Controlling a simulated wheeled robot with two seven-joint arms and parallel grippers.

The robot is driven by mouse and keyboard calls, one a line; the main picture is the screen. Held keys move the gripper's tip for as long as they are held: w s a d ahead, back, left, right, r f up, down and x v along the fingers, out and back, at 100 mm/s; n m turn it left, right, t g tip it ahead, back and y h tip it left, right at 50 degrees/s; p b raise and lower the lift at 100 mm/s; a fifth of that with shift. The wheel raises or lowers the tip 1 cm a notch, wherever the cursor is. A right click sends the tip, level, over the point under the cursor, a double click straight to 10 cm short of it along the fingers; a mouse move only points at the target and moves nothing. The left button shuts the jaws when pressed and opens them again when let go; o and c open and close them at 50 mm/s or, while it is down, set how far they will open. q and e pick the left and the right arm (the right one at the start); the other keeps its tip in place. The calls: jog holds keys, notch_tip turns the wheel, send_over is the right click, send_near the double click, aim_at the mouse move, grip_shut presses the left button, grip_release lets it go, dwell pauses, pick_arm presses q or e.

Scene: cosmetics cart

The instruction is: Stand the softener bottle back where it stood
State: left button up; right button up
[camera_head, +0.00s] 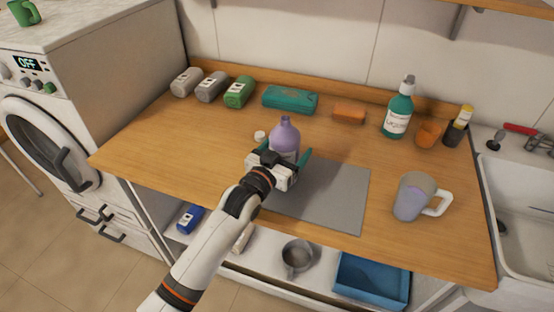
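The purple softener bottle (286,134) stands upright and uncapped near the middle of the wooden counter, at the back left of a grey mat (335,192). My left gripper (284,152) reaches in from the front, low on the bottle. Its teal fingers are spread to either side, and the right finger looks apart from the bottle. The gripper hides the bottle's lower part and base, so contact with the counter is not visible. A small white cap (260,136) lies just left of the bottle. My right gripper is not in view.
A jug with purplish contents (410,197) stands right of the mat. The sink (520,190) is right.

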pick_arm(q)
jog(key=b+v, duration=0.1)
jog(key=v, duration=1)
jog(key=shift+s+a, duration=0.2)
jog(key=shift+s, duration=0.15)
